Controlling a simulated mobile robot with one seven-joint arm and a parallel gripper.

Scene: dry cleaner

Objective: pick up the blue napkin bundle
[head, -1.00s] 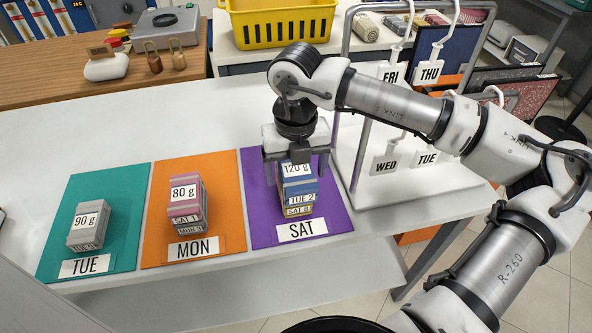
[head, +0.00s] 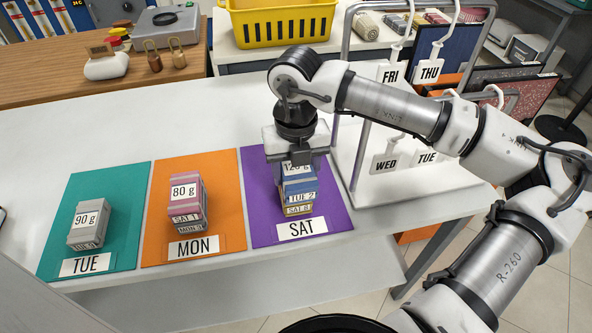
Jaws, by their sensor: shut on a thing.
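The blue napkin bundle (head: 303,187), with "120 g" on top and "TUE 2" on its front, lies on a yellowish bundle (head: 299,210) marked "SAT". Both are stacked on the purple SAT mat (head: 333,217). My gripper (head: 297,172) points straight down over the stack and is shut on the blue bundle. Its fingers hide part of the "120 g" label and the bundle's upper sides. I see no gap between the two bundles.
A pink-and-grey stack (head: 186,203) stands on the orange MON mat (head: 220,180). A grey bundle (head: 88,224) is on the teal TUE mat (head: 58,238). A metal rack (head: 352,170) with day tags stands close right of my gripper. The white table behind the mats is clear.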

